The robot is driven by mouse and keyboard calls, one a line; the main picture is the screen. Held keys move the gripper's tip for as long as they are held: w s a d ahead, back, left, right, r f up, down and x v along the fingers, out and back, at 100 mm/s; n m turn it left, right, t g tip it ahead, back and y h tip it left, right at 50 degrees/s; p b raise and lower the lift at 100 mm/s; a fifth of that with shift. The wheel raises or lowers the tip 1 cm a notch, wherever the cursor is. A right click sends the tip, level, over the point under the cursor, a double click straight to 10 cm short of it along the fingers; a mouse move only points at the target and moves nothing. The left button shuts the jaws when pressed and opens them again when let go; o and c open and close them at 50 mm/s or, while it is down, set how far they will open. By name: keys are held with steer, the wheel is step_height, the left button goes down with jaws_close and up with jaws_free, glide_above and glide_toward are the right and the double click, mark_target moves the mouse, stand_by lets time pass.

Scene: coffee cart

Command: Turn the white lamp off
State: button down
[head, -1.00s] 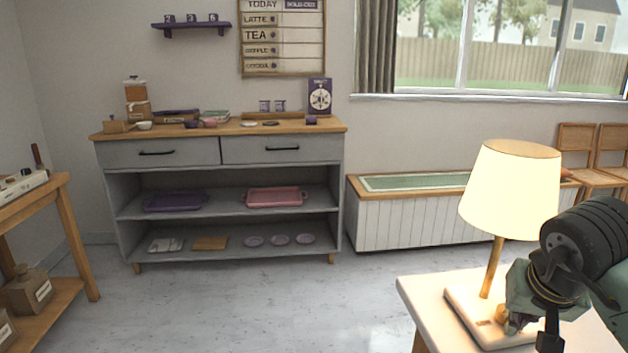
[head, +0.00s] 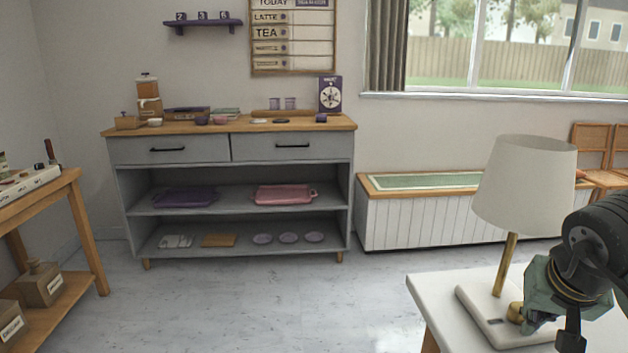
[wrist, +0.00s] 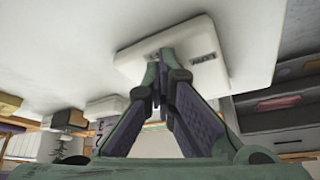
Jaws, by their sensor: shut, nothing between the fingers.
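The white lamp (head: 525,185) stands upright on a white table at the right of the head view. Its shade is unlit. A brass stem (head: 507,265) rises from its square white base (head: 484,318), and a round brass knob (head: 515,312) sits low by the base. My gripper (head: 535,305) is beside the knob, just right of the stem; whether it touches the knob is unclear. In the wrist view my gripper (wrist: 165,58) has its fingertips together and empty, in front of the white base (wrist: 205,70) with a small dark label.
The white table top (head: 430,285) is otherwise bare at its left. A grey cabinet (head: 180,150) with trays and cups stands at the back wall. A white panelled bench (head: 420,220) is under the window. A wooden shelf (head: 80,180) is at left. The floor between is clear.

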steer(key=shift+s+f, duration=0.1)
steer(key=shift+s, duration=0.2)
step_height(320, 180, up, 6)
steer(key=p, duration=0.3)
